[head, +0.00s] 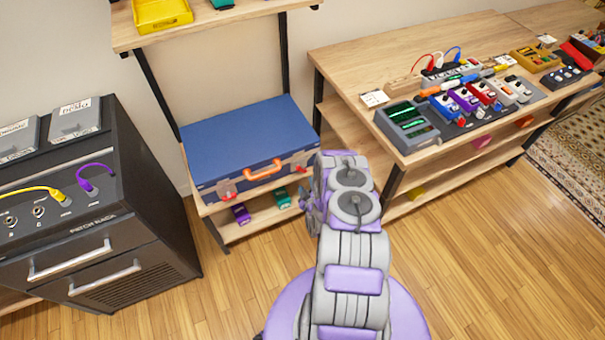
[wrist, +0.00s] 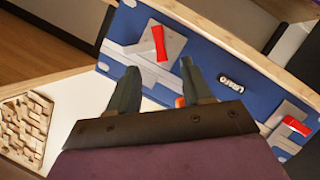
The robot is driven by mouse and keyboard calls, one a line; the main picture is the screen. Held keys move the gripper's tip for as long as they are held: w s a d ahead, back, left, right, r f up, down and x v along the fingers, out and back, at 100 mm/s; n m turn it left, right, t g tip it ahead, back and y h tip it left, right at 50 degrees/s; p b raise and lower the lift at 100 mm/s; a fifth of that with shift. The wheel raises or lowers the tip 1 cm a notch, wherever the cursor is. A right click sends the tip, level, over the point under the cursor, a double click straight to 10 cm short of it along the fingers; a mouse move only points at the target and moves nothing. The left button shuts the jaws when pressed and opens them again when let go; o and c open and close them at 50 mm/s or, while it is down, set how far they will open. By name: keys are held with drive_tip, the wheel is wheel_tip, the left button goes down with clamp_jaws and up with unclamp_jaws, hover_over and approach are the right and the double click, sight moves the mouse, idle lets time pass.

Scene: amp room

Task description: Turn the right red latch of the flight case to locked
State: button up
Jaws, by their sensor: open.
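The blue flight case (head: 248,138) lies on a shelf, with an orange handle (head: 263,171) on its front. In the wrist view its front (wrist: 205,62) is tilted and seems upside down. The red latch near the left (wrist: 159,43) appears to be the right latch; it stands roughly upright in the picture, on a grey plate. The other red latch (wrist: 296,125) lies slantwise at the right; it shows at the case's left in the head view (head: 226,188). My gripper (wrist: 160,85) is open and empty, with its fingertips just short of the right latch, seemingly not touching it.
My arm covers the area by the case's right end in the head view. A black rack cabinet (head: 90,190) stands left. A wooden bench (head: 400,60) with pedals and a green-screened device (head: 408,122) stands right. Small purple (head: 241,213) and green boxes sit below the case.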

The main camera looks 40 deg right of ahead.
sight(302, 171)
drive_tip(key=b+x, duration=0.2)
drive_tip(key=x, duration=0.8)
drive_tip(key=shift+w, duration=0.1)
drive_tip(key=shift+c, duration=0.3)
clamp_jaws()
